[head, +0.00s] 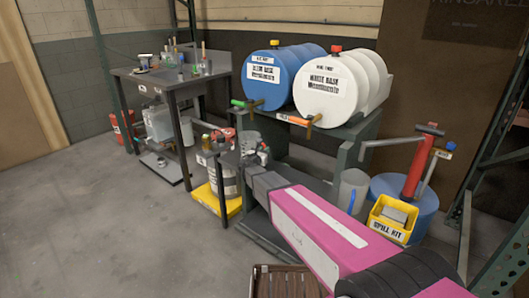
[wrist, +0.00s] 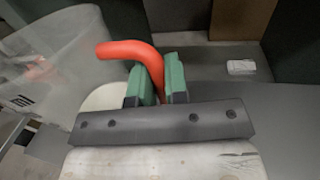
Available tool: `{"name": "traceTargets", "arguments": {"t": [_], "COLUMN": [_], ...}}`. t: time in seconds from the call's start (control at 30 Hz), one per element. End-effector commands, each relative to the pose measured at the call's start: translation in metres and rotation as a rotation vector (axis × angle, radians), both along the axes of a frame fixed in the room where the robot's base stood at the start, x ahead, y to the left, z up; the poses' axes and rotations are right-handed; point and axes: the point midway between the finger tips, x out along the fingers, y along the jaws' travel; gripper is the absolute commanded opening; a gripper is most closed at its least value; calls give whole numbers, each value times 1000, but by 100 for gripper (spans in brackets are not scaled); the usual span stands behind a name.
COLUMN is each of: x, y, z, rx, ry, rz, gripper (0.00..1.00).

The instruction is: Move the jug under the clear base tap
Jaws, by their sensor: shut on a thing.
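A translucent jug (wrist: 48,60) with a dark mark fills the left of the wrist view. Its orange-red handle (wrist: 125,50) runs between the green-padded fingers of my gripper (wrist: 158,84), which is shut on it. In the head view my gripper (head: 250,148) is below and in front of the drums. A pale labelled container (head: 229,183) is beside it there; I cannot tell whether it is the jug. The blue drum (head: 278,85), apparently the clear base, has a green-handled tap (head: 240,103). The white base drum (head: 335,95) has an orange-handled tap (head: 301,121).
The drums lie on a dark rack (head: 350,135). A dark table (head: 185,85) with small items stands at the left. The floor at the lower left is clear.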

Motion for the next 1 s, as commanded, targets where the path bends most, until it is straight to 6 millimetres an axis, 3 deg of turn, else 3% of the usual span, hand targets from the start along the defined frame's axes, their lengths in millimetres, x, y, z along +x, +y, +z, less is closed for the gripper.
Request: {"name": "traceTargets", "arguments": {"t": [0.07,0.1,0.13,0.17,0.57,1.0], "x": [0,0,0,0,-6,-79], "y": [0,0,0,0,2,38], "z": [-2,-2,-2,-2,1,1], "rx": [0,0,0,0,0,-1], "ry": [-1,0,0,0,0,0], "rz": [0,0,0,0,1,1], "gripper": [0,27,37,40,40,40]}}
